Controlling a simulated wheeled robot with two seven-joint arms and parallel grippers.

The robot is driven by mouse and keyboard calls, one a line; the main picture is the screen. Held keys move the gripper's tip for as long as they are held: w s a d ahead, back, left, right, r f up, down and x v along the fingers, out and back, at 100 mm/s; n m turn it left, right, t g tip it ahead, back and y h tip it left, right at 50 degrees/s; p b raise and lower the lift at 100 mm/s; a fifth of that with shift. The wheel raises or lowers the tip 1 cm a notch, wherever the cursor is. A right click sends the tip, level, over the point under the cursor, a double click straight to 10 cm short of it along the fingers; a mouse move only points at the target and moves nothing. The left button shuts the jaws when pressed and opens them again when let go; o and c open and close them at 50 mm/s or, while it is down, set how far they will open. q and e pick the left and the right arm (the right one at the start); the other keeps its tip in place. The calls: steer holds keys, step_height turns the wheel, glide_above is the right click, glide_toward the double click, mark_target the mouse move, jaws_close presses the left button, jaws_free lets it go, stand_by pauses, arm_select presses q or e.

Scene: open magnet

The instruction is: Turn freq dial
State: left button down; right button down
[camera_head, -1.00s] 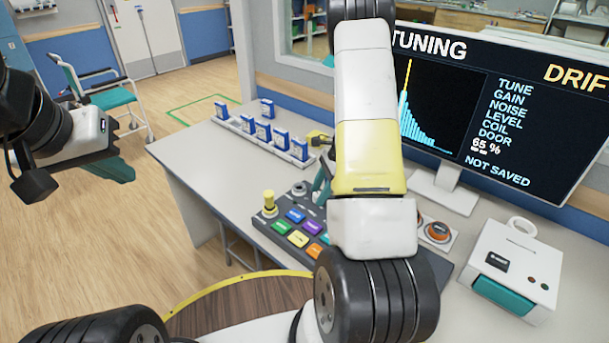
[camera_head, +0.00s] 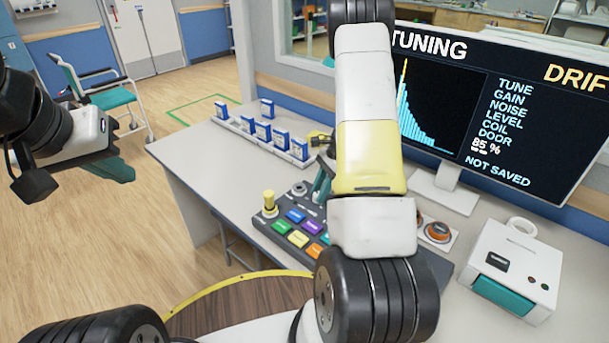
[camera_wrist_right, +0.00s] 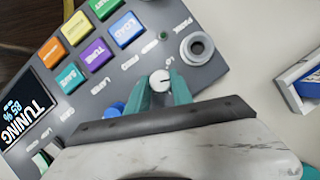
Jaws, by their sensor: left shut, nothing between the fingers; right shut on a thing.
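The control console (camera_head: 275,232) stands on the desk, with coloured buttons, a yellow-topped lever and knobs. In the right wrist view a small white-topped dial (camera_wrist_right: 160,77) sits between the teal fingers of my right gripper (camera_wrist_right: 162,90), which is shut on it. The dial's own label is not readable. In the head view my right arm covers much of the console, and only part of the right gripper (camera_head: 322,184) shows. The monitor (camera_head: 480,110) reads "TUNING", "85 %" and "NOT SAVED". My left gripper (camera_head: 122,172) is shut and empty, away from the desk at the left.
A rack of blue-and-white boxes (camera_head: 263,132) stands behind the console. A round orange-topped control (camera_head: 437,232) and a white box with a teal front (camera_head: 512,268) are at the right. A wheelchair (camera_head: 105,95) stands on the open floor at the left.

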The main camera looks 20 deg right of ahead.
steer(key=shift+w+n+g+h, duration=0.15)
steer(key=shift+n+g, duration=0.2)
steer(key=shift+n, duration=0.6)
steer(key=shift+n+g+h, duration=0.15)
steer(key=shift+n+g, duration=0.2)
steer(key=shift+n, duration=0.6)
steer(key=c, duration=1.1)
jaws_free()
steer(key=shift+r, duration=0.15)
steer(key=v, duration=0.6)
steer(key=shift+w+d, duration=0.15)
steer(key=shift+d+r, duration=0.2)
steer(key=shift+r, duration=0.5)
